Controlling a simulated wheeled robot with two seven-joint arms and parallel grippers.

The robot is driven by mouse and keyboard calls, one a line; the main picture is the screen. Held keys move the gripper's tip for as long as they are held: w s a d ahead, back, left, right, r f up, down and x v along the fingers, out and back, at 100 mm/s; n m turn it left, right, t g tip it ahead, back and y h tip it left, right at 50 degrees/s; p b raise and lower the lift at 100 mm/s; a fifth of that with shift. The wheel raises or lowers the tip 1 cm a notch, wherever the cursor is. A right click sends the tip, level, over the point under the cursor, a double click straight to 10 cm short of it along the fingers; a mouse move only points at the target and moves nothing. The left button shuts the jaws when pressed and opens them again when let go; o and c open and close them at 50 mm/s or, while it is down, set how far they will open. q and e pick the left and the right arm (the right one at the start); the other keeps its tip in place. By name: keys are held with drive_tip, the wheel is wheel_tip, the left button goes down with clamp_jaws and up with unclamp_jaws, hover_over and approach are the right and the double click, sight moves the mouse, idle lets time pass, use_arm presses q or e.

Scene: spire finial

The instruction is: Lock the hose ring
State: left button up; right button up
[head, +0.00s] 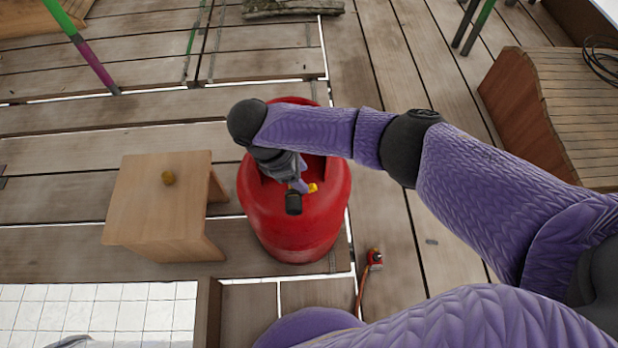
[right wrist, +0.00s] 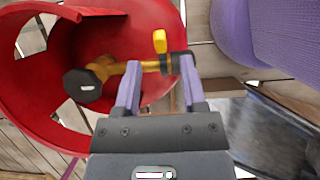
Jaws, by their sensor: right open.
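A red gas cylinder (head: 292,235) stands on the deck in the middle of the head view. Its red collar (right wrist: 28,108) curves around a brass valve (right wrist: 105,67) in the right wrist view. The valve has a black knob (right wrist: 82,85) at left, a yellow lever (right wrist: 160,41) and a dark ring-like part (right wrist: 179,63) at right. The lever also shows in the head view (head: 313,188). My right gripper (right wrist: 158,78) is open, its fingers apart on either side of the brass stem; I cannot tell whether they touch it. My left gripper is out of view.
A small red fitting (head: 375,259) with an orange hose (head: 361,294) lies on the deck right of the cylinder. A wooden bench (head: 560,115) is at far right.

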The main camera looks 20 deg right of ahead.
sight(311, 186)
drive_tip(key=b+x, duration=0.2)
drive_tip(key=x, duration=0.3)
drive_tip(key=shift+f, duration=0.4)
drive_tip(key=shift+d+r, duration=0.1)
drive_tip(key=shift+c, duration=0.3)
clamp_jaws()
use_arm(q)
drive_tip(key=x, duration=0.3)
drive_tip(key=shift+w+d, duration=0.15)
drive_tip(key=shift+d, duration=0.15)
